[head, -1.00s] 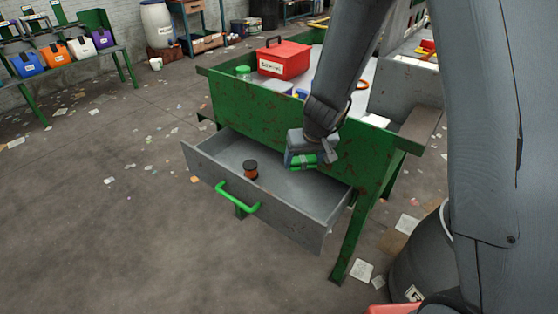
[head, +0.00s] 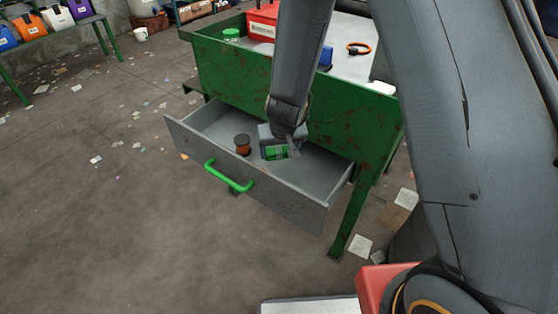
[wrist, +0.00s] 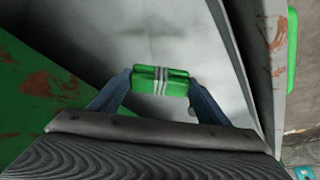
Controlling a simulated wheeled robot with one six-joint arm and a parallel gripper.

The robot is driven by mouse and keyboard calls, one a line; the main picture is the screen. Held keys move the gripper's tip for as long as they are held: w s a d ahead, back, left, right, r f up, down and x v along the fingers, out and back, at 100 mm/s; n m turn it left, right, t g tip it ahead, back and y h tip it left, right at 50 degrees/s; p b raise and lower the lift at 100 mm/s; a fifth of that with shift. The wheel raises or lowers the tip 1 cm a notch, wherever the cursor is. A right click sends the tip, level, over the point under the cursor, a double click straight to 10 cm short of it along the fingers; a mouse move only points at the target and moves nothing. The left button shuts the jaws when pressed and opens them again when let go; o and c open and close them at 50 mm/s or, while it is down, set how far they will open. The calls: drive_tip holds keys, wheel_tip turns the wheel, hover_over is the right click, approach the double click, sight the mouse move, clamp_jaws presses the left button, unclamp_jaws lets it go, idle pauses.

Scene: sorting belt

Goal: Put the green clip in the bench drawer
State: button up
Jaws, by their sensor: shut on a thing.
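The green clip (wrist: 160,80) is between the two fingers of my gripper (wrist: 158,84) in the wrist view, with the grey drawer floor below it. In the head view the clip (head: 276,153) shows at the end of my gripper (head: 277,151), inside the outline of the open bench drawer (head: 262,193). My gripper is shut on the clip. The drawer is pulled out, grey, with a green handle (head: 228,177). Whether the clip touches the drawer floor I cannot tell.
A dark-topped orange spool (head: 242,145) stands in the drawer, left of my gripper. The green bench front (head: 235,75) rises behind the drawer. A red box (head: 262,22), a green-lidded jar (head: 231,35) and an orange ring (head: 359,48) are on the bench top.

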sight(279, 157)
drive_tip(key=shift+f+b, duration=0.9)
drive_tip(key=shift+f, duration=0.85)
drive_tip(key=shift+f, duration=0.1)
drive_tip(key=shift+f+b, duration=0.35)
drive_tip(key=shift+f, duration=0.05)
drive_tip(key=shift+f, duration=0.1)
drive_tip(key=o, duration=1)
drive_tip(key=shift+o, duration=0.2)
drive_tip(key=shift+r, duration=0.35)
drive_tip(key=p+v, duration=0.6)
drive_tip(key=v, duration=0.6)
drive_tip(key=shift+r, duration=0.45)
